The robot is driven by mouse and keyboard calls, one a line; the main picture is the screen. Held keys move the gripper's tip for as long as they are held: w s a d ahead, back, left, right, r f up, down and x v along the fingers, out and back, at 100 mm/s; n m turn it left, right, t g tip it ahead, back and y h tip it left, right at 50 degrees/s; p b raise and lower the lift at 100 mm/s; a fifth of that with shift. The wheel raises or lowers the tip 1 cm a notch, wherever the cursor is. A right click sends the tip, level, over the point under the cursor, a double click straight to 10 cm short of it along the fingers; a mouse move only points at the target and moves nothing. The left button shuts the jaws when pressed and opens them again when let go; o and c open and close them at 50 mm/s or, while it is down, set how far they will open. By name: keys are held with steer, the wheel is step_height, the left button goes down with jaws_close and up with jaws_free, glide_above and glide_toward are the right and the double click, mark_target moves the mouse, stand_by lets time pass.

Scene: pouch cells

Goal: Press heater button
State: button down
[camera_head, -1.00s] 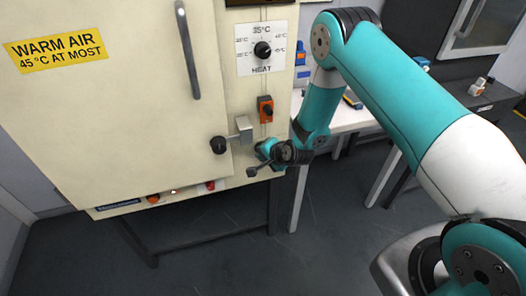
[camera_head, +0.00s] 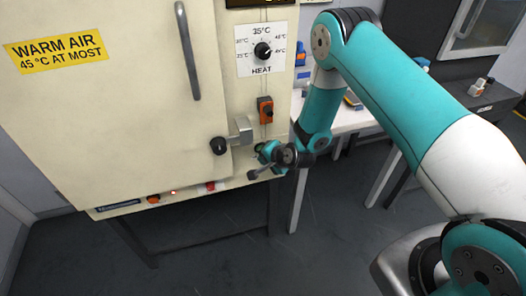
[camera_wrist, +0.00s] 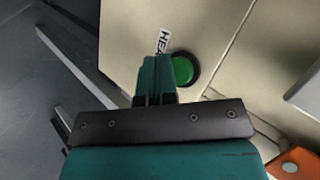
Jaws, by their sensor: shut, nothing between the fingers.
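The heater button is a round green button (camera_wrist: 183,70) in a dark ring on the cream cabinet front, in the wrist view. A label reading "HEA" (camera_wrist: 163,40), partly hidden, sits beside it. My gripper (camera_wrist: 158,62) is shut and empty, its fingertips just left of the button and overlapping its edge in the picture. I cannot tell whether they touch it.
The cream cabinet (camera_head: 110,120) has a door latch with a black knob (camera_head: 219,146), an orange switch (camera_head: 265,110) and a HEAT dial (camera_head: 262,51) above my gripper. A red button (camera_head: 210,186) and an orange one (camera_head: 153,199) sit along its lower edge. A white table (camera_head: 345,121) stands behind my arm.

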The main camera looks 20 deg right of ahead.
steer(key=s, duration=0.6)
steer(key=shift+p, duration=0.3)
